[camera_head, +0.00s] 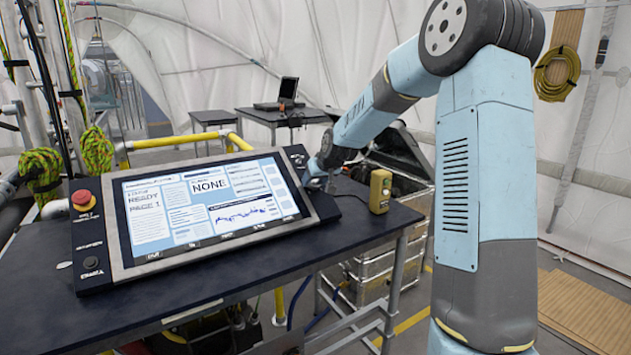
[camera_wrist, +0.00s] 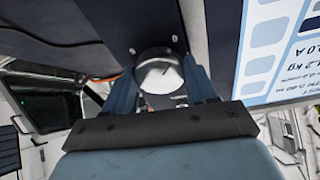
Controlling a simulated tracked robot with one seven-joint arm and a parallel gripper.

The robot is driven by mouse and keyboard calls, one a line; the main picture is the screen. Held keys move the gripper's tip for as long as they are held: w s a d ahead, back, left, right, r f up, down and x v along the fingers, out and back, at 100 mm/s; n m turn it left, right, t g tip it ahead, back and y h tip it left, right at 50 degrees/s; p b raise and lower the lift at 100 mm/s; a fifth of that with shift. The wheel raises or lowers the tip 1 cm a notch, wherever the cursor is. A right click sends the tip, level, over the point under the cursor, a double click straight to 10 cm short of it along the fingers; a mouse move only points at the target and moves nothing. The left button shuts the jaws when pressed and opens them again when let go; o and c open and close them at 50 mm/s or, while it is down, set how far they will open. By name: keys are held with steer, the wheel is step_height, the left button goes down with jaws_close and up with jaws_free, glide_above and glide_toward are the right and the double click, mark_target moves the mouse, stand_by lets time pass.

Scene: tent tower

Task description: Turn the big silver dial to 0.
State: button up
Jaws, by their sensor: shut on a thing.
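The big silver dial (camera_wrist: 158,74) shows in the wrist view, round and pale on a dark panel, with a small dark mark near its right edge. My gripper (camera_wrist: 160,85) is shut on the dial, with one blue finger on each side of it. In the head view my gripper (camera_head: 316,180) is at the right end of the console (camera_head: 90,225), and it hides the dial there. The console's screen (camera_head: 210,205) reads "NONE" and "READY PAGE 1". I cannot read any numbers around the dial.
A red button (camera_head: 83,199) sits on the console's left panel. A yellow box (camera_head: 380,191) stands on the dark table (camera_head: 270,262) right of my gripper. Metal cases (camera_head: 370,275) stand beyond the table's right edge. The table's front strip is clear.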

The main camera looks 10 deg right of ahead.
steer(key=shift+s+f, duration=0.1)
steer(key=shift+f, duration=0.05)
steer(key=o, duration=1.1)
steer(key=shift+c, duration=0.2)
steer(key=v, duration=1.3)
steer(key=shift+s+r, duration=0.15)
steer(key=shift+r, duration=0.2)
steer(key=shift+d, duration=0.15)
